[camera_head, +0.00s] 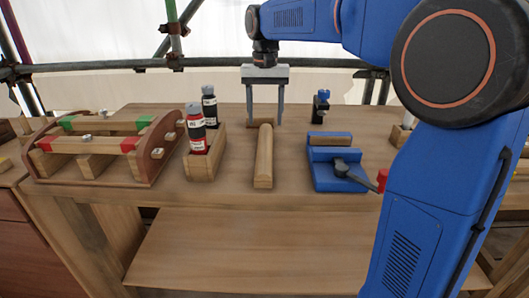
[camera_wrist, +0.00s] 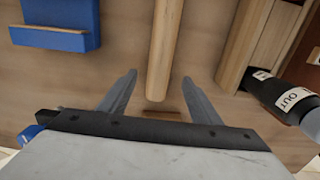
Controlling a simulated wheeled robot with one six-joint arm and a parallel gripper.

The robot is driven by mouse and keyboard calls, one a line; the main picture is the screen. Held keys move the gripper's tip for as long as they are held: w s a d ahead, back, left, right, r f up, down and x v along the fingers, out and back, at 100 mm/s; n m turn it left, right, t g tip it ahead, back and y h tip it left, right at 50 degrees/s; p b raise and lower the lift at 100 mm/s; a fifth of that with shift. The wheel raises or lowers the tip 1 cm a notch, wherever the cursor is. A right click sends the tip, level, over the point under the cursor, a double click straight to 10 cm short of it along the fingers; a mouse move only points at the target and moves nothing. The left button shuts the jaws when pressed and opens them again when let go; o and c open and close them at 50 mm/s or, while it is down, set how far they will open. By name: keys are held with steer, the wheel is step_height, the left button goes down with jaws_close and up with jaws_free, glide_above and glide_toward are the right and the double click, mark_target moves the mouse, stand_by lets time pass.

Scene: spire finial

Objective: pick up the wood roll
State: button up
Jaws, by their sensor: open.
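The wood roll (camera_head: 264,157) is a long, light-wood bar with a rounded top. It lies on the wooden table with one end toward me. In the wrist view the roll (camera_wrist: 165,45) runs down from the top edge, and its end shows between the two fingers. My gripper (camera_head: 267,127) is open and empty, pointing down at the roll's far end. In the wrist view my gripper (camera_wrist: 162,78) has one finger on each side of the roll, apart from it. I cannot tell how high the fingertips are above the table.
Left of the roll, a wooden holder (camera_head: 201,166) carries a red bottle (camera_head: 196,130) and a black bottle (camera_head: 210,106). A wooden rack (camera_head: 155,160) with red and green blocks stands further left. A blue vise (camera_head: 338,178) stands right, with a small blue item (camera_head: 320,108) behind it.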

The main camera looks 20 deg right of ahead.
mark_target(266, 130)
steer(key=shift+w+d+f, duration=0.1)
steer(key=shift+w+f, duration=0.05)
steer(key=shift+f, duration=1.5)
steer(key=shift+w+d+f, duration=0.1)
steer(key=shift+w+f, duration=0.05)
steer(key=shift+f, duration=1.45)
steer(key=c, duration=1.3)
